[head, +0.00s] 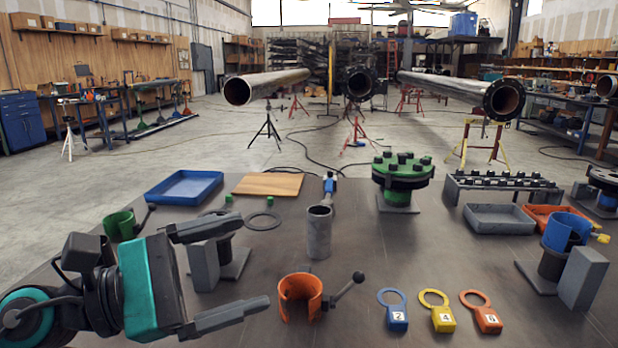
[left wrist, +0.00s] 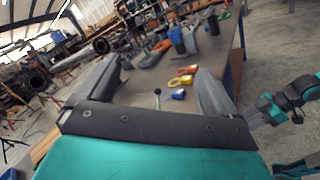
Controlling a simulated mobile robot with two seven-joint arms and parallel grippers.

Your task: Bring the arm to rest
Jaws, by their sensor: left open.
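My left gripper (head: 268,262) reaches in from the lower left in the head view. Its two grey fingers are wide apart with nothing held between them. It is above the left part of the dark table, left of the orange split collar (head: 300,296) and apart from it. In the left wrist view the open fingers of the left gripper (left wrist: 160,88) frame the table (left wrist: 140,100). A teal and dark arm of mine shows at that view's right edge. My right gripper cannot be made out.
Near the left gripper stand a green collar (head: 120,225), a grey block (head: 203,266) and a grey pipe piece (head: 318,235). A green flanged pipe (head: 403,170) stands farther back. Blue (head: 397,316), yellow (head: 443,318) and orange (head: 487,319) tags lie at front right.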

